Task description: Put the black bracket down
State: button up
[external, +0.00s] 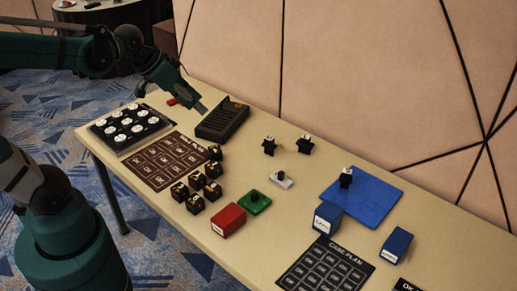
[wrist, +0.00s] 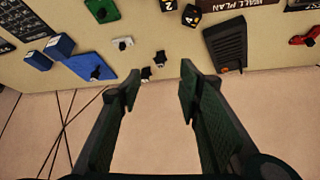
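Several small black pieces with white tops could be the black bracket; I cannot tell which one is meant. One black piece (external: 345,178) stands on the blue mat (external: 375,207) and also shows in the wrist view (wrist: 96,73). Two similar pieces, a left one (external: 269,146) and a right one (external: 304,145), stand on the bare table towards the wall. They show in the wrist view too, one (wrist: 159,57) beside the other (wrist: 146,74). My gripper (wrist: 158,88) is open, with nothing between its fingers. In the external view it is raised near the black slotted box (external: 222,121).
A tray of white discs (external: 131,128) and a dark printed sheet (external: 158,162) lie at the left. Several black cubes (external: 195,203), a red box (external: 228,220), a green block (external: 254,202) and blue boxes (external: 397,245) stand nearer the front. The wall (external: 350,70) runs along the back edge.

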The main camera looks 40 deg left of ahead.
jog(key=s+a+f+n+y, duration=0.1)
jog(key=s+a+n, duration=0.1)
jog(key=s+a, duration=0.4)
jog(key=shift+s+a+n+t+y, duration=0.15)
jog(key=shift+s+n+t+y, duration=0.2)
jog(key=shift+s, duration=0.9)
jog(key=shift+o, duration=0.5)
jog(key=shift+f, duration=0.1)
jog(key=w+d+f+m+g+h, duration=0.1)
jog(key=w+d+f+m+h, duration=0.15)
jog(key=w, duration=0.55)
jog(key=w+d+f+m+g+h, duration=0.1)
jog(key=w+d+m+h, duration=0.15)
jog(key=w, duration=0.45)
jog(key=w+d+f+m+g+h, duration=0.2)
jog(key=w+d, duration=0.1)
jog(key=w, duration=0.5)
jog(key=w+a+f+m+g+h, duration=0.1)
jog(key=w+f+m+h, duration=0.5)
jog(key=f, duration=1)
jog(key=shift+w+a+m, duration=0.4)
jog(key=shift+w+m, duration=1.25)
jog(key=shift+w, duration=1.45)
jog(key=shift+f, duration=0.1)
